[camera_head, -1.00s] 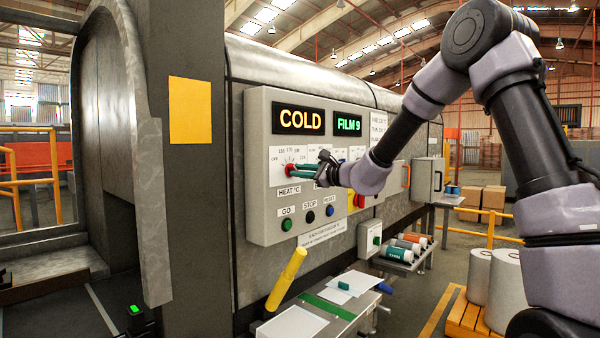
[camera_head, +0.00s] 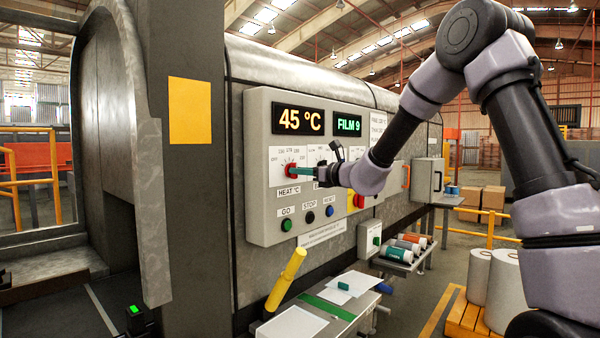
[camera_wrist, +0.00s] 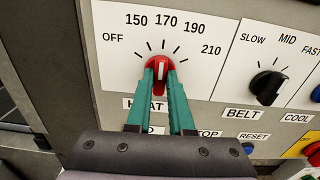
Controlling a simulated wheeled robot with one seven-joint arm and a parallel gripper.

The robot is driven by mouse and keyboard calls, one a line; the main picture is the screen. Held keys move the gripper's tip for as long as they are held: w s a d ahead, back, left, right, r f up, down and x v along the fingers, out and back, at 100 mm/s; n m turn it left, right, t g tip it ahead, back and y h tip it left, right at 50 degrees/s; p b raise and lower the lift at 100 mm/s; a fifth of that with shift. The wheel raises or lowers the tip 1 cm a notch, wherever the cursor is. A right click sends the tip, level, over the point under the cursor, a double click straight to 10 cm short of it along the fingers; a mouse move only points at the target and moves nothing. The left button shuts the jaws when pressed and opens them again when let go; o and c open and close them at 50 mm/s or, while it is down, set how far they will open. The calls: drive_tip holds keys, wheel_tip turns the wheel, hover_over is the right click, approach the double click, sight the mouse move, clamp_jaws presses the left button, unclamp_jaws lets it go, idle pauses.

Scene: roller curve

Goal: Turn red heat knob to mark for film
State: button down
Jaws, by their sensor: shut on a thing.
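The red heat knob (camera_wrist: 161,66) sits on the white dial plate marked OFF, 150, 170, 190 and 210. Its white pointer stands about upright, toward the middle tick under 170. My gripper (camera_wrist: 160,74) has its green fingers shut on the knob from both sides. In the head view the knob (camera_head: 290,171) is at the panel's left, with my gripper (camera_head: 295,170) on it from the right. The left display (camera_head: 300,121) reads 45 °C and the right display (camera_head: 348,125) reads FILM 9. A printed list (camera_head: 378,122) beside them is too small to read surely.
The black belt knob (camera_wrist: 268,87) is right of the heat knob. Green GO (camera_head: 287,225), black STOP (camera_head: 309,217) and blue RESET (camera_head: 330,211) buttons sit below. A yellow handle (camera_head: 287,279) rises in front of the panel.

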idle(0.3)
drive_tip(key=c, duration=0.8)
unclamp_jaws()
drive_tip(key=shift+d, duration=0.1)
drive_tip(key=v, duration=1)
drive_tip(key=shift+s+d, duration=0.25)
drive_tip(key=shift+s, duration=0.05)
drive_tip(key=shift+s, duration=0.1)
